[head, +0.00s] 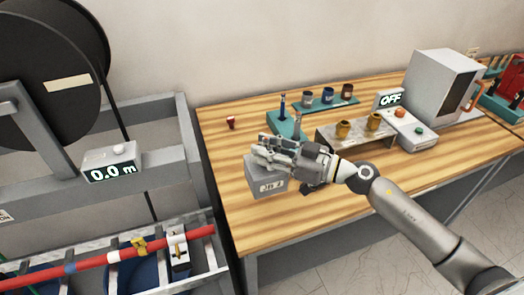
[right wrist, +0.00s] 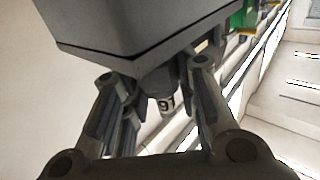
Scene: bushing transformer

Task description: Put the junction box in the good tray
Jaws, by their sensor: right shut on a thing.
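The junction box (head: 264,183) is a grey box with a "JB 2" label, held above the left part of the wooden table. My right gripper (head: 282,158) is shut on its upper part. In the right wrist view the box (right wrist: 140,28) fills the top, beyond the fingers (right wrist: 158,88). I cannot make out a tray marked good. My left gripper is not in view.
On the wooden table (head: 225,205) stand a teal holder (head: 284,124), a teal strip with several cups (head: 350,102), a grey stand with two yellowish cups (head: 330,136), an "OFF" control box (head: 408,130) and a grey-white machine (head: 440,85). A cable reel (head: 40,70) is left.

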